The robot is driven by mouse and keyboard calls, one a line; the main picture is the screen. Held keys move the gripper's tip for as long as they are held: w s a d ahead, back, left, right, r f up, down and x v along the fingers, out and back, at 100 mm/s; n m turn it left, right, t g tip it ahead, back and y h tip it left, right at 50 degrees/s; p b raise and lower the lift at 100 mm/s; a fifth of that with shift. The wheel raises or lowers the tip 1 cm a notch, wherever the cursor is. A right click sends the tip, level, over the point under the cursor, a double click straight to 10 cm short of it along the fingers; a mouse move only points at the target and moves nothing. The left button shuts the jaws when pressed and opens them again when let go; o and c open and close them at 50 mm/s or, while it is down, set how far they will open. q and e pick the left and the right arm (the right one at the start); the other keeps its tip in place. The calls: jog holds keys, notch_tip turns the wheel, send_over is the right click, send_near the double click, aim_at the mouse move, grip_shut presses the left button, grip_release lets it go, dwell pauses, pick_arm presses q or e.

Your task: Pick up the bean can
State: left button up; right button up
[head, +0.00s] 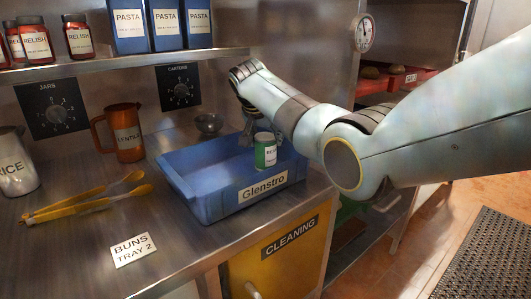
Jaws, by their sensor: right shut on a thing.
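The bean can (265,153) is a small green can with a white label whose print is too small to read surely. It is upright at the right part of the blue Glenstro tray (200,205). My right gripper (262,132) comes down from behind it and is shut on the can. My arm's wrist and the can hide part of the fingers. I cannot tell whether the can's base touches the tray floor. My left gripper is not in view.
Yellow tongs (90,203), an orange jug (122,133), a rice canister (15,165) and a small metal bowl (209,123) stand or lie on the steel counter. A shelf above holds relish jars (78,37) and pasta boxes (165,20).

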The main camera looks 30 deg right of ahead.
jog(key=c, duration=0.4)
jog(key=shift+c, duration=0.9)
jog(key=shift+r, duration=0.15)
